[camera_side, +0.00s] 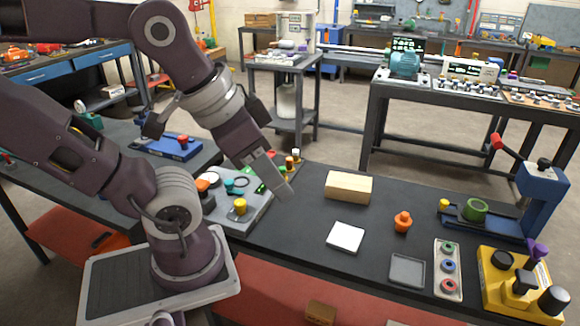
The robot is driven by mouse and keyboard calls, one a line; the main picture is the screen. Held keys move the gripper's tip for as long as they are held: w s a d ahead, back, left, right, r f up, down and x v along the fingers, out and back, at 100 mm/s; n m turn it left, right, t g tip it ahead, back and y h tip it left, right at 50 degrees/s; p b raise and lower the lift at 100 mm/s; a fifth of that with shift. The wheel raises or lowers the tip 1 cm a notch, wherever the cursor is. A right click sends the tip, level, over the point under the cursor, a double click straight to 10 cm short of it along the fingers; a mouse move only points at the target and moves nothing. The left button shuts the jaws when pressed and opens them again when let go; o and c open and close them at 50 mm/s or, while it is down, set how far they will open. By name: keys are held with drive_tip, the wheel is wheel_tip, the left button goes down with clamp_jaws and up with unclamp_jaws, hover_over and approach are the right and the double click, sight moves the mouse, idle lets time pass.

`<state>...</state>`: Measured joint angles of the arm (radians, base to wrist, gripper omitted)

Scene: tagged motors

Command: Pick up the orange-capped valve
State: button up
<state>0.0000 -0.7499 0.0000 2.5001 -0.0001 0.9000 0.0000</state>
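An orange valve-like piece (403,222) with a rounded orange cap stands upright on the dark workbench (300,235), right of the middle. My gripper (286,190) points down over the bench, well to the left of the orange piece and apart from it. It is beside the right edge of a grey board (258,208) with coloured parts. I see the fingers nearly edge-on and cannot tell whether they are open or shut. No held object shows. An orange round part (203,185) also sits on the grey board, partly among other parts.
A wooden block (348,187), a white square pad (345,237) and a grey tray (407,270) lie between or near gripper and orange piece. A ring plate (448,270), yellow fixture (515,285) and blue press (540,195) stand to the right.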

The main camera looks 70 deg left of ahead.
drive_tip(key=shift+c, duration=0.9)
